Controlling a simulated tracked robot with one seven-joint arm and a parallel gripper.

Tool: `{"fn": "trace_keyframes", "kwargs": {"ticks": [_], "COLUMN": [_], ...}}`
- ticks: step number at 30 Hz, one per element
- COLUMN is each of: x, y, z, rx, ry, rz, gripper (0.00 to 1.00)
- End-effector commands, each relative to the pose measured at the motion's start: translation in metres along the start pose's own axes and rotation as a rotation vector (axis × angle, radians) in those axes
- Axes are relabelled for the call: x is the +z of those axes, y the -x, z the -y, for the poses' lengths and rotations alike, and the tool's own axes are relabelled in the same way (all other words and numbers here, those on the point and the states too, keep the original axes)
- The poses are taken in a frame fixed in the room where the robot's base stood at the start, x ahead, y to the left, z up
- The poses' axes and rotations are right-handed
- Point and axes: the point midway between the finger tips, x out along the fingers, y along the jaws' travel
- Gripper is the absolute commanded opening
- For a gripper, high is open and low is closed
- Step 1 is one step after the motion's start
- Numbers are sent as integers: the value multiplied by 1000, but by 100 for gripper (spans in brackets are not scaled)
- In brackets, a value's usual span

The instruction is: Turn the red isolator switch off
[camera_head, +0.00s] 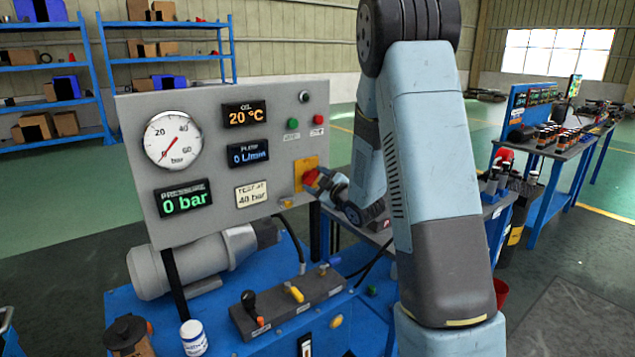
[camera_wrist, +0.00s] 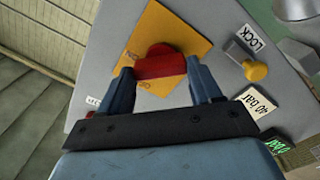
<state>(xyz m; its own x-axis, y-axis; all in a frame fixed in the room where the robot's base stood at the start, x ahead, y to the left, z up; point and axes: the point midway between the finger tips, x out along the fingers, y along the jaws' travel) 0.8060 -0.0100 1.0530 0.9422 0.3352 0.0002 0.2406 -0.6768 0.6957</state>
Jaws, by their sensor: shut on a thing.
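The red isolator switch (camera_head: 311,178) sits on a yellow plate (camera_head: 305,165) at the right edge of the grey panel. In the wrist view the red handle (camera_wrist: 160,62) lies across the yellow plate (camera_wrist: 178,30). My gripper (camera_head: 318,180) reaches the switch from the right. In the wrist view its two blue fingers (camera_wrist: 163,78) stand at both ends of the handle and are shut on it. The lettering on the plate is partly hidden by the handle and too small to read surely.
The grey panel (camera_head: 225,105) carries a round gauge (camera_head: 172,141), displays and small buttons. A yellow knob (camera_wrist: 255,71) beside a LOCK label is near the fingers.

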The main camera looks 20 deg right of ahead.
Motion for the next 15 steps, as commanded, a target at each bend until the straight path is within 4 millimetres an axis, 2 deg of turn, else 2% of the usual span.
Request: {"fn": "trace_keyframes", "kwargs": {"ticks": [15], "x": [-1], "y": [0], "z": [4], "rx": [-4], "ry": [479], "rz": [0], "gripper": [33]}}
